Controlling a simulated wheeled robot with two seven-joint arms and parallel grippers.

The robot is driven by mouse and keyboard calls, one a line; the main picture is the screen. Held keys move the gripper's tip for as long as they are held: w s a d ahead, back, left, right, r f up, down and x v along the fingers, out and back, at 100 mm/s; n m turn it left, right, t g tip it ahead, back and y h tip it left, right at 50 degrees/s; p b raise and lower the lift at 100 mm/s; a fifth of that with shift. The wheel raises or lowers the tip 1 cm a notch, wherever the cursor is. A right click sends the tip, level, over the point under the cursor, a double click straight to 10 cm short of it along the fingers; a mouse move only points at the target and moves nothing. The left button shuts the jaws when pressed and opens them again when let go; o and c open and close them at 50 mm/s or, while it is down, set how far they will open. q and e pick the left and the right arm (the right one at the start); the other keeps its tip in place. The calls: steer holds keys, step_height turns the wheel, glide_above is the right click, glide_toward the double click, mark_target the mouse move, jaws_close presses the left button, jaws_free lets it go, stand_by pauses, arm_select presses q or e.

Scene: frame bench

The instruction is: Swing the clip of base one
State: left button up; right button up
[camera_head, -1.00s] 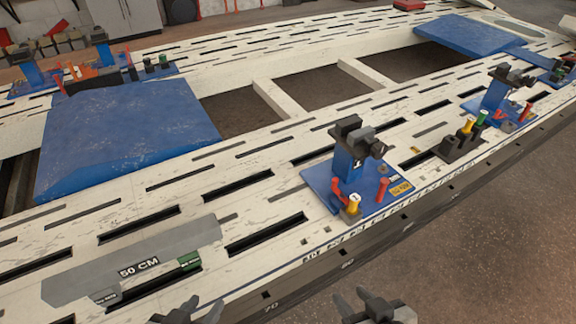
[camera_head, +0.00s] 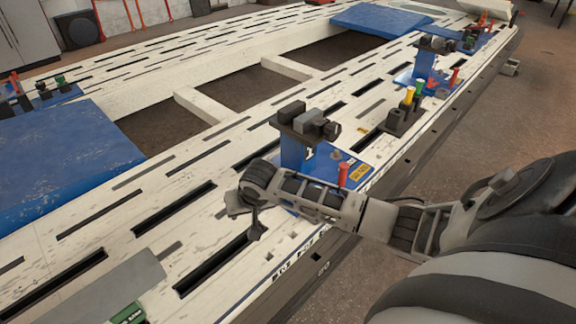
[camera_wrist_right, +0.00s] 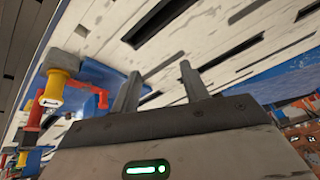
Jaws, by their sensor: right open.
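Base one (camera_head: 300,155) is a blue post marked 1 on a blue plate, with a dark clamp head (camera_head: 310,122) on top. A red pin (camera_head: 343,174) stands on its plate; my right arm covers the plate's near part. My right gripper (camera_head: 245,216) is open and empty, above the slotted bench left of base one. In the right wrist view, its two fingers (camera_wrist_right: 158,82) are apart with nothing between them. To their left are a yellow knob (camera_wrist_right: 56,88), red parts (camera_wrist_right: 94,97) and a blue plate. I cannot tell which part is the clip. My left gripper is out of view.
The white slotted bench (camera_head: 190,235) fills the middle. Another blue base (camera_head: 424,65) stands farther along it, with a dark holder (camera_head: 400,120) of coloured pegs before it. A blue panel (camera_head: 60,160) lies at left. A grey plate (camera_head: 100,290) lies at front left.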

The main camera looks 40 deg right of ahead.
arm_select(q)
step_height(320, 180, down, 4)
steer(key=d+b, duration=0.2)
steer(key=b, duration=0.3)
arm_select(e)
steer(key=w+d+r+m+g+h, duration=0.1)
steer(key=w+d+r+m+h, duration=0.2)
steer(key=d, duration=0.5)
steer(key=w+d+r+m+g, duration=0.2)
steer(key=d+r+m, duration=0.15)
steer(key=d, duration=0.45)
steer(key=shift+m, duration=0.45)
steer(key=b+x, duration=0.7)
steer(key=x, duration=0.7)
steer(key=shift+w+d+f, duration=0.1)
steer(key=shift+w+d, duration=0.05)
steer(key=shift+w+d+f+b, duration=0.15)
steer(key=shift+d+f+b, duration=0.2)
steer(key=shift+f, duration=0.25)
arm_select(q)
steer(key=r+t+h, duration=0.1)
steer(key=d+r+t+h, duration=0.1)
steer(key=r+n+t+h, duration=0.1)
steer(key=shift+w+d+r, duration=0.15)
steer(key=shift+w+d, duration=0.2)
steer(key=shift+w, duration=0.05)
arm_select(e)
jaws_close()
